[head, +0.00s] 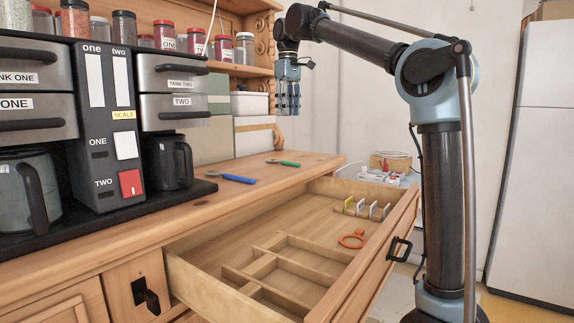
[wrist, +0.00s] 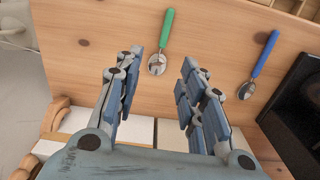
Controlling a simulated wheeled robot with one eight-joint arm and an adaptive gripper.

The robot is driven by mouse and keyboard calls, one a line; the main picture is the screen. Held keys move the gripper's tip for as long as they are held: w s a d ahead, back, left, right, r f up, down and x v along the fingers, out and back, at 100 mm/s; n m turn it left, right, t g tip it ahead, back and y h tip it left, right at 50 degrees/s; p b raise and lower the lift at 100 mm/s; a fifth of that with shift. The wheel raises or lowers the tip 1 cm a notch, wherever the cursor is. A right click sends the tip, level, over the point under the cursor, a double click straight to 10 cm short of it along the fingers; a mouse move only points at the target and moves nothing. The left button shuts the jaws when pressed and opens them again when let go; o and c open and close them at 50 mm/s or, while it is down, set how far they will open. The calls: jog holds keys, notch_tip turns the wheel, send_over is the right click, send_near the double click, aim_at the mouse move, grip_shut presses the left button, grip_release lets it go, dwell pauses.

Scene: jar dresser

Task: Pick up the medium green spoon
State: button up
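The green-handled spoon (head: 284,163) lies on the wooden dresser top, toward its far right end. In the wrist view the same green spoon (wrist: 162,40) shows its metal bowl end between and beyond my fingertips. A blue-handled spoon (head: 231,177) lies to its left on the same top; it also shows in the wrist view (wrist: 259,63), right of my gripper. My gripper (head: 288,104) hangs above the dresser top, over the green spoon's area and apart from it. In the wrist view my gripper (wrist: 158,68) has its fingers spread with nothing between them.
An open drawer (head: 215,232) with wooden dividers and an orange-handled item (head: 352,239) juts out in front. A black and silver coffee machine (head: 107,120) stands at left. Boxes (head: 254,136) stand behind the spoons. Jars (head: 195,40) line the shelf. The top around the green spoon is clear.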

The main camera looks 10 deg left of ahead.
send_over(283, 162)
jog(key=w+d, duration=0.1)
jog(key=d, duration=0.1)
jog(key=f, duration=1.1)
jog(key=shift+a, duration=0.2)
jog(key=shift+s+a+f, duration=0.1)
jog(key=shift+s+f, duration=0.05)
jog(key=shift+f, duration=1.3)
jog(key=shift+s+f, duration=0.15)
jog(key=shift+f, duration=1.25)
grip_shut()
